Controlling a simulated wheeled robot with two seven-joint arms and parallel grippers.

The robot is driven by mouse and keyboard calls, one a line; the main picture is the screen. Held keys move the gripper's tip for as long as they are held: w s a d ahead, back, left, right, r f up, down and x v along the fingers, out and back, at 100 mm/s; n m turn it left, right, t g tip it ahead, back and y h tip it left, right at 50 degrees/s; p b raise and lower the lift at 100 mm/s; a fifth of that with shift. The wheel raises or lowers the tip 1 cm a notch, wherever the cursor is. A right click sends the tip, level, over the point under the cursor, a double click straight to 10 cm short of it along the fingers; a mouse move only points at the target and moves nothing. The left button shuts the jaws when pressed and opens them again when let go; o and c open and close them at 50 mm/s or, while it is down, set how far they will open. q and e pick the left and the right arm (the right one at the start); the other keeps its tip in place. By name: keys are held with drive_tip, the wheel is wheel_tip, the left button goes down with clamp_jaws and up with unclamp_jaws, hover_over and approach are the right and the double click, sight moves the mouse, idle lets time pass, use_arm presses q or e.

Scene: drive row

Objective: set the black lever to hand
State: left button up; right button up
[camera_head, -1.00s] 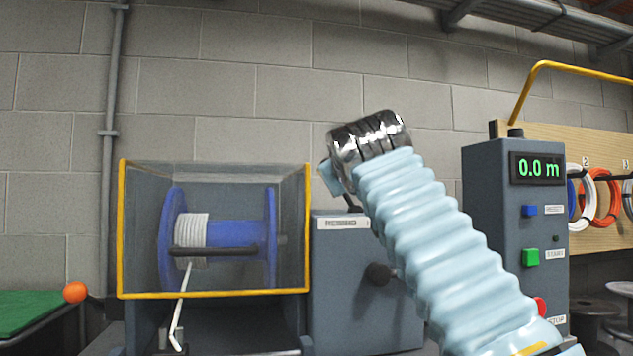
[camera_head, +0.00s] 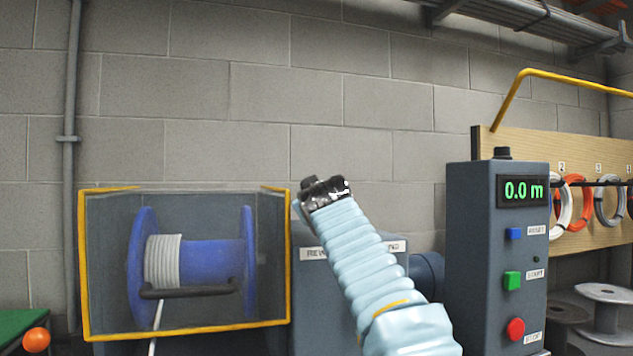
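The black lever cannot be made out; my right forearm and hand cover the middle of the grey drive box (camera_head: 310,285), where it may be. A white label on the box starts with "REV" on the left of my arm, and one ending in "ND" shows on the right. My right gripper (camera_head: 325,190) is at the box's top edge, seen from behind as a dark and shiny end. Its fingers are hidden, so I cannot tell its opening or whether it touches anything. My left gripper is out of view.
A clear guard with a yellow frame (camera_head: 84,265) covers a blue reel (camera_head: 215,262) at left. An orange ball (camera_head: 36,340) is at lower left. A grey control post (camera_head: 470,260) with a "0.0 m" display stands right. Cable coils (camera_head: 562,212) hang on a board behind.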

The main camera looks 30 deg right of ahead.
drive_tip(key=shift+w+d, duration=0.25)
drive_tip(key=shift+w, duration=0.15)
clamp_jaws()
